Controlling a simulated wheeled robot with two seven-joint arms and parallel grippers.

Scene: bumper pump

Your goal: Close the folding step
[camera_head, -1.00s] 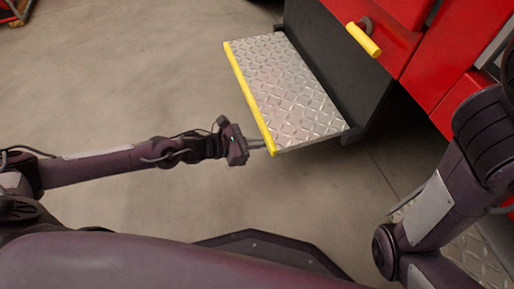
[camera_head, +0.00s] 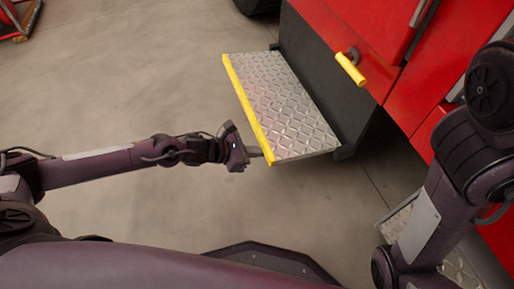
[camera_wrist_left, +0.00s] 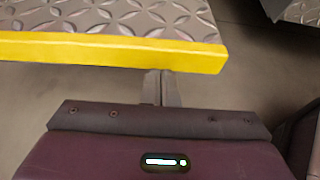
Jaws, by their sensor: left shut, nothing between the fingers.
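The folding step (camera_head: 285,105) is a diamond-plate tread with a yellow front edge (camera_head: 246,106), folded out flat from the red vehicle's dark side panel. In the left wrist view the yellow edge (camera_wrist_left: 110,49) crosses the upper part, with the metal tread (camera_wrist_left: 120,18) behind it. My left gripper (camera_head: 258,152) is shut and empty at the near end of the yellow edge. Its fingers (camera_wrist_left: 161,88) reach up to or under that edge; contact cannot be told. My right arm is at the right, but its gripper is out of view.
The red vehicle (camera_head: 345,30) fills the upper right, with a yellow handle (camera_head: 350,68) sticking out above the step. Another diamond-plate surface (camera_head: 458,268) shows at lower right. Open concrete floor (camera_head: 130,85) lies left of the step. A red object (camera_head: 18,20) stands at far upper left.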

